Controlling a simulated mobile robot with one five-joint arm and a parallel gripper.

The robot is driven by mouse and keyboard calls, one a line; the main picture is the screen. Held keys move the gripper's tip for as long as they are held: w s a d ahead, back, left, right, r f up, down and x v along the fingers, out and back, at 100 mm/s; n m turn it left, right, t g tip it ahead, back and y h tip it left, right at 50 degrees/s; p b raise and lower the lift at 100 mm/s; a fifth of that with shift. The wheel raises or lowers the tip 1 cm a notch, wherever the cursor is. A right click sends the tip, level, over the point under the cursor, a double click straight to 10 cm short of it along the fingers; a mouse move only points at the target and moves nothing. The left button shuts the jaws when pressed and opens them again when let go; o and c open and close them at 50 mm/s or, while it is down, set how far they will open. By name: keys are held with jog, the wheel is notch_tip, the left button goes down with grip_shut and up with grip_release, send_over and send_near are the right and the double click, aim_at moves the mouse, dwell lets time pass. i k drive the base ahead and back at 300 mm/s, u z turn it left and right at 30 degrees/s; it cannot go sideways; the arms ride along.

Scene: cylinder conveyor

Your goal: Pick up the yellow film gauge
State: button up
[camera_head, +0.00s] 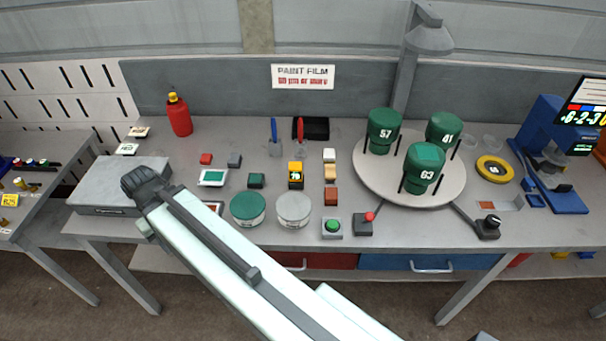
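The yellow film gauge (296,175) stands on the grey workbench (270,222), just left of its middle. It is a small yellow and black block with a small marking on its front, and nothing visible touches it. My arm reaches from the bottom middle up to the left. Separate fingers cannot be made out, so I cannot tell whether the gripper is open or shut.
Green and white round tins (293,208) stand in front of the gauge. A turntable (371,183) with green cylinders is further right. A red bottle (179,115) stands at the back left.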

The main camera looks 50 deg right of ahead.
aim_at(295, 169)
jog(key=z, duration=2.75)
jog(key=k, duration=0.8)
jog(key=u, duration=1)
jog(key=i, duration=0.95)
jog(key=k, duration=0.7)
